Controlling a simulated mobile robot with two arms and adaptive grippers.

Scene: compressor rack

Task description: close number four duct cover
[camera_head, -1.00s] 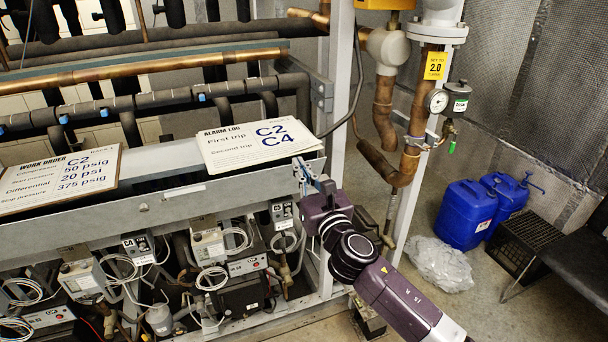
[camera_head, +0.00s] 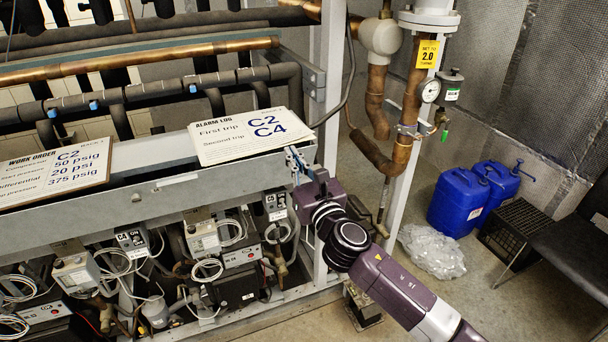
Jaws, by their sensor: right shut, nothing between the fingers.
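A long grey metal duct (camera_head: 145,203) runs across the front of the rack, with a dark gap along its top behind the front wall. I cannot tell a separate number four cover on it. A small box marked C4 (camera_head: 132,240) hangs below the duct. My right gripper (camera_head: 293,158) is shut and empty at the duct's right end, by the lower right corner of the alarm log card (camera_head: 250,135). I cannot tell whether its fingertips touch the duct. My left gripper is not in view.
A work order card (camera_head: 55,174) lies on the duct at left. Copper and black pipes (camera_head: 140,59) run behind. A gauge (camera_head: 428,91) and vertical copper pipe stand at right. Blue jugs (camera_head: 458,202), a plastic bag (camera_head: 432,251) and a black crate (camera_head: 515,231) are on the floor.

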